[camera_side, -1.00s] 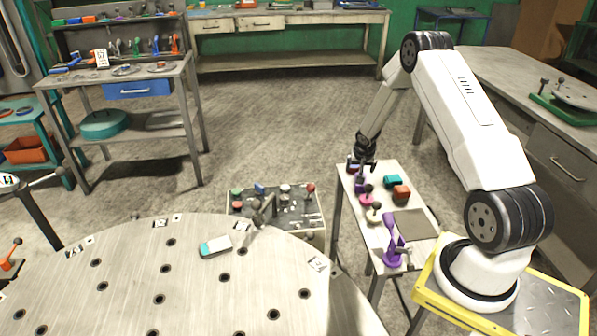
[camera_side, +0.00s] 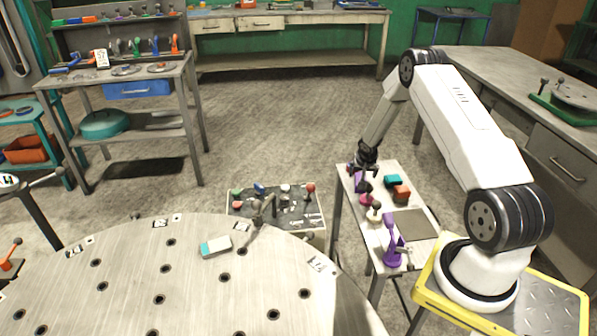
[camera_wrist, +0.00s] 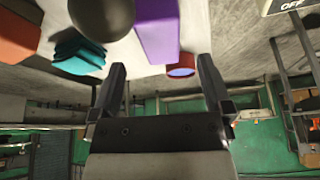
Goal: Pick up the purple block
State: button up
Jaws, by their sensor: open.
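The purple block (camera_side: 359,182) stands on the small narrow table (camera_side: 385,268), partly hidden by my gripper in the side view. In the wrist view, the purple block (camera_wrist: 157,30) is a tall purple shape at top centre, beyond the fingers. My gripper (camera_side: 364,172) is just above the table's far left part, close to the block. In the wrist view, my gripper (camera_wrist: 160,75) has its two dark fingers apart with nothing between them. The block does not appear to be between the fingers.
A dark ball knob on a pink base (camera_side: 366,199) stands close to the block, with a cream-based knob (camera_side: 374,213) nearer. Teal (camera_side: 393,181) and orange (camera_side: 401,193) blocks lie to the right. A purple clamp-like tool (camera_side: 392,250) stands at the near end, beside a bare grey mat (camera_side: 412,224).

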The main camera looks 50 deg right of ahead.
jog(key=shift+x, duration=2.6)
jog(key=shift+a, duration=0.15)
grip_shut()
